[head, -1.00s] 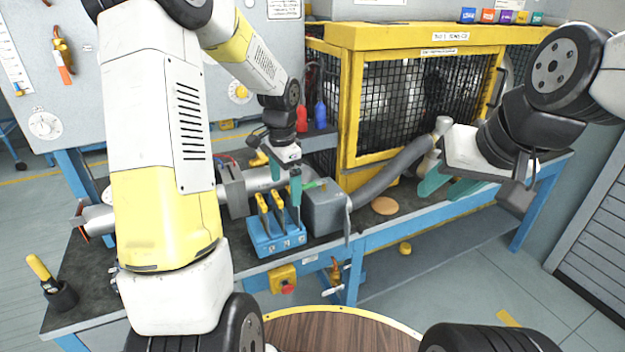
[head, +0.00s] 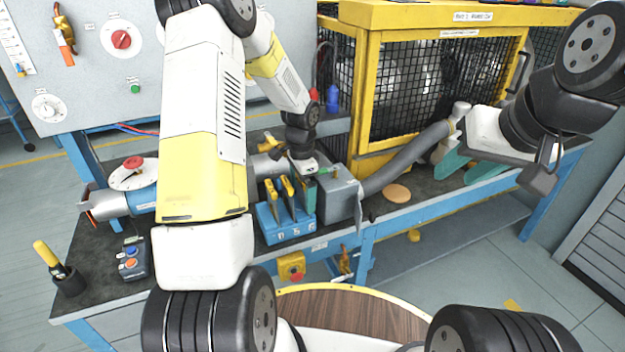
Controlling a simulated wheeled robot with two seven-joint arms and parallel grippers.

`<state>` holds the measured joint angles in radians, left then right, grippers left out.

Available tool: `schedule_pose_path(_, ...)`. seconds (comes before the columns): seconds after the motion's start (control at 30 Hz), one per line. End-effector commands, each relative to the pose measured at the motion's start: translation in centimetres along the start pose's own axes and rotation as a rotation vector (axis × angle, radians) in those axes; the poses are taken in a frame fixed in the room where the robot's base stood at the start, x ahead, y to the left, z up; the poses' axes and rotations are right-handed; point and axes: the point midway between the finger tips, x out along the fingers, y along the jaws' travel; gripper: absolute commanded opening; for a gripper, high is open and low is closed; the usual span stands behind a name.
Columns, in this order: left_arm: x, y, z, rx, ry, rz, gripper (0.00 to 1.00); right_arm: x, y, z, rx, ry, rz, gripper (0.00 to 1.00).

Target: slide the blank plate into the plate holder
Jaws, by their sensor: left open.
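A blue rack (head: 287,225) stands on the bench and holds several upright plates with yellow grips (head: 287,187). I cannot tell which plate is the blank one. My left gripper (head: 307,190) is open, pointing down at the rack's right end, close to the plates. One teal finger shows; the other is mostly hidden, and I see nothing clearly held. A grey box (head: 341,199) in the duct line stands just right of the rack and may be the plate holder; its slot is not clear. My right gripper (head: 467,168) is open and empty over the bench's right part.
A grey hose (head: 405,160) runs from the box toward the yellow mesh cage (head: 430,90). A tan disc (head: 397,193) lies on the bench. A button box (head: 133,259) and a yellow-handled tool in a black cup (head: 68,278) are at left. An emergency stop (head: 292,267) is on the front edge.

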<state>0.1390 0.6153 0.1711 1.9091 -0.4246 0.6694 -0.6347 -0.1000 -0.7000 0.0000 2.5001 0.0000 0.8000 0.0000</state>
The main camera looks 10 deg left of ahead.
Motion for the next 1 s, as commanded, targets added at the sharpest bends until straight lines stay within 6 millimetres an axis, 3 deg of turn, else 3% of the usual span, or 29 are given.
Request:
schedule_pose_path(0.13,0.0,0.0,0.0,0.000,0.000,0.000,1.00,0.0,0.0,0.0,0.000,0.000,0.000,0.36)
schedule_pose_path(0.17,0.0,0.0,0.0,0.000,0.000,0.000,0.96,0.0,0.0,0.0,0.000,0.000,0.000,0.36)
schedule_pose_path(0.5,-0.1,0.0,-0.1,0.000,0.001,-0.001,0.32,0.0,0.0,0.0,0.000,0.000,0.000,0.36)
schedule_pose_path(0.77,-0.5,-0.1,-0.1,0.000,0.002,-0.002,0.32,0.0,0.0,0.0,0.000,0.000,0.000,0.36)
schedule_pose_path(1.0,-4.5,-0.2,-0.1,-0.001,0.005,-0.007,0.32,0.0,0.0,0.0,0.000,0.000,0.000,0.36)
